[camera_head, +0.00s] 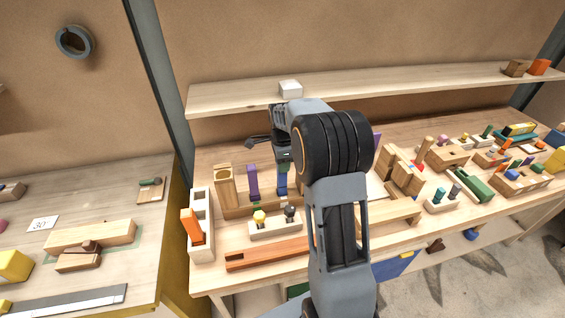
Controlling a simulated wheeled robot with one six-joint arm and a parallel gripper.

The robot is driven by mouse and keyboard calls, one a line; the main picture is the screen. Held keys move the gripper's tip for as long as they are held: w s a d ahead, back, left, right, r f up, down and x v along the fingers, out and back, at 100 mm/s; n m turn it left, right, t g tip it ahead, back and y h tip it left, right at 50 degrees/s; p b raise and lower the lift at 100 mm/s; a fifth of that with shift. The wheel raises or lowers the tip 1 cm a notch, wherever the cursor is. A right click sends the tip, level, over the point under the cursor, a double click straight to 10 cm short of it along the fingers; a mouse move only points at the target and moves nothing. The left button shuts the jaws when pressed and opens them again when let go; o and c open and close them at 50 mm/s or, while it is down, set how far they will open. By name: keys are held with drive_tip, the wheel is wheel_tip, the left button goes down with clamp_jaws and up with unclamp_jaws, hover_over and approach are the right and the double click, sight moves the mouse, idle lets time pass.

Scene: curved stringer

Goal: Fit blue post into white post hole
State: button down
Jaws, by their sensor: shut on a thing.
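My gripper (283,164) points down above the workbench, left of my dark arm joint. It is shut on the blue post (283,184), which stands upright below the fingers. The post's lower end is close to the long wooden holder, and I cannot tell whether it touches it. A white block with square holes (208,254) lies at the left end of the bench, left of my gripper.
A purple post (253,182) and a tall wooden block (225,186) stand just left of the blue post. In front are a pale block with yellow and grey pegs (275,230) and a reddish wooden bar (266,254). A shelf (235,97) runs behind.

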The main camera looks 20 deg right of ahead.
drive_tip(key=shift+f+b, duration=0.65)
drive_tip(key=shift+f, duration=0.35)
drive_tip(key=c, duration=0.7)
unclamp_jaws()
drive_tip(key=shift+c, duration=0.2)
wheel_tip(320, 180, up, 14)
drive_tip(key=shift+f+b, duration=0.1)
drive_tip(key=shift+b, duration=0.4)
